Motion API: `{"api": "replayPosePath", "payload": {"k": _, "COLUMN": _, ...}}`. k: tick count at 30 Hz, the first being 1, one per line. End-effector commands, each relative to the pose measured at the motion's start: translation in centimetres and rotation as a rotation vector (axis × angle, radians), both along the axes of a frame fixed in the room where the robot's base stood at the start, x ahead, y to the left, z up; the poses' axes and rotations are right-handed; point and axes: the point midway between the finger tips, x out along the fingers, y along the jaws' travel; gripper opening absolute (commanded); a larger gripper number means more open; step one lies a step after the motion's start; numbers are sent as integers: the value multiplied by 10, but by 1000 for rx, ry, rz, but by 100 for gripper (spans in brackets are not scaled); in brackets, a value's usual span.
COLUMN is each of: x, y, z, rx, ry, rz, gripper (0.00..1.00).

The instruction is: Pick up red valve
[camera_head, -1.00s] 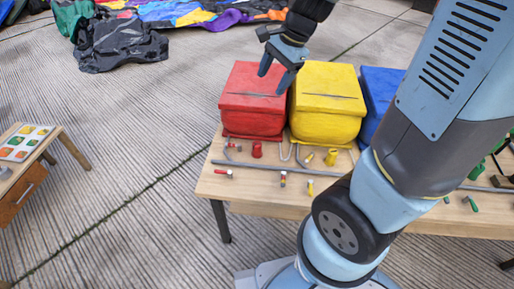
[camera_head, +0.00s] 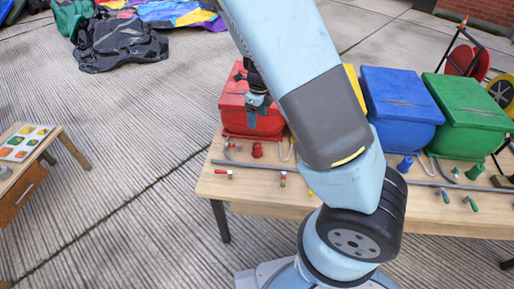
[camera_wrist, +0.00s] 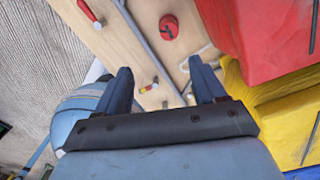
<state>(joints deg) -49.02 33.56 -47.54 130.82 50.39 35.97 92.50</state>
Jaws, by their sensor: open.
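A small red-handled valve with a metal end (camera_head: 223,173) lies near the left front edge of the wooden table (camera_head: 255,190). In the wrist view a red-handled piece (camera_wrist: 87,10) is at the top left. A red cup-shaped piece (camera_head: 257,150) stands in front of the red box; it also shows in the wrist view (camera_wrist: 168,27). A small red and yellow piece with a metal end (camera_head: 283,180) also shows in the wrist view (camera_wrist: 148,86), between the fingers in the picture. My gripper (camera_wrist: 158,70) is open and empty, above the table, in front of the red box in the head view (camera_head: 262,122).
Red (camera_head: 240,103), yellow (camera_head: 354,88), blue (camera_head: 400,105) and green (camera_head: 470,115) boxes line the back of the table. A long grey bar (camera_head: 245,164) lies in front of them. A small table (camera_head: 30,165) stands left, with open floor between.

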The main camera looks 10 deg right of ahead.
Motion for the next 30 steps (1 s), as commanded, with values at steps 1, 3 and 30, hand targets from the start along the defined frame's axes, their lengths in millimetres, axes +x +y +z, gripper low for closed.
{"api": "replayPosePath", "payload": {"k": 1, "x": 2, "y": -1, "z": -6, "rx": -22, "ry": -1, "rz": -32, "gripper": 69}}
{"api": "replayPosePath", "payload": {"k": 3, "x": 5, "y": -1, "z": -12, "rx": -41, "ry": -5, "rz": -72, "gripper": 69}}
{"api": "replayPosePath", "payload": {"k": 30, "x": 10, "y": -4, "z": -104, "rx": -63, "ry": -12, "rz": -123, "gripper": 69}}
